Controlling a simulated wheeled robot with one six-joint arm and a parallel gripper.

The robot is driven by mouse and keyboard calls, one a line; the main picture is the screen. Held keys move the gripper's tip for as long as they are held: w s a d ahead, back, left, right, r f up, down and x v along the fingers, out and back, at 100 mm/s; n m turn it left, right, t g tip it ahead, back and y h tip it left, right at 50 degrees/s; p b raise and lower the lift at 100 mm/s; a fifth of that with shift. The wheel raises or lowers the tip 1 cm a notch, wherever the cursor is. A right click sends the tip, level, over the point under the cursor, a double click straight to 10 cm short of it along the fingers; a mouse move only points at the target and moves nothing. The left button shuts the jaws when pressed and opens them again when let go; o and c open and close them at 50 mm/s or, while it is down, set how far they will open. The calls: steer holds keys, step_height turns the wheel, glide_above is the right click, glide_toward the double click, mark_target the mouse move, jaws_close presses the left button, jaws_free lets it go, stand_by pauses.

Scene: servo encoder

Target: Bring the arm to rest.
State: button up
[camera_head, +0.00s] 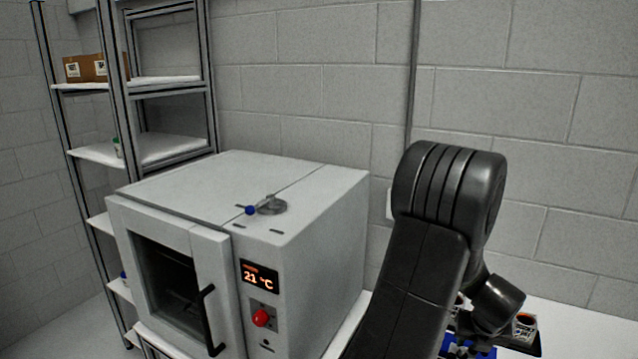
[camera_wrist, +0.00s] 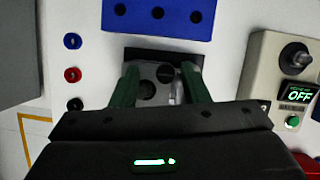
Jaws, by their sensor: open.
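My arm (camera_head: 425,240) is raised at the right in the head view, bent at a large dark joint. My gripper (camera_wrist: 160,75) shows in the wrist view with its two green fingers apart. Beyond and between the fingers lies a dark part with round holes and a greyish piece. I cannot tell whether the fingers touch it, but the jaws are open. The gripper's fingers do not show in the head view.
A blue block with holes (camera_wrist: 158,14) and a control box (camera_wrist: 292,75) reading OFF stand near the gripper. Blue, red and black rings lie left. In the head view, a white oven (camera_head: 310,255) reading 21 °C stands left of my arm, beside a shelf rack (camera_head: 118,90).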

steer(key=shift+s+d, duration=0.15)
steer(key=shift+d, duration=0.05)
steer(key=shift+s+a, duration=0.1)
steer(key=shift+s, duration=0.15)
steer(key=shift+r, duration=0.1)
steer(key=v, duration=0.4)
steer(key=shift+s+r, duration=0.15)
stand_by(0.3)
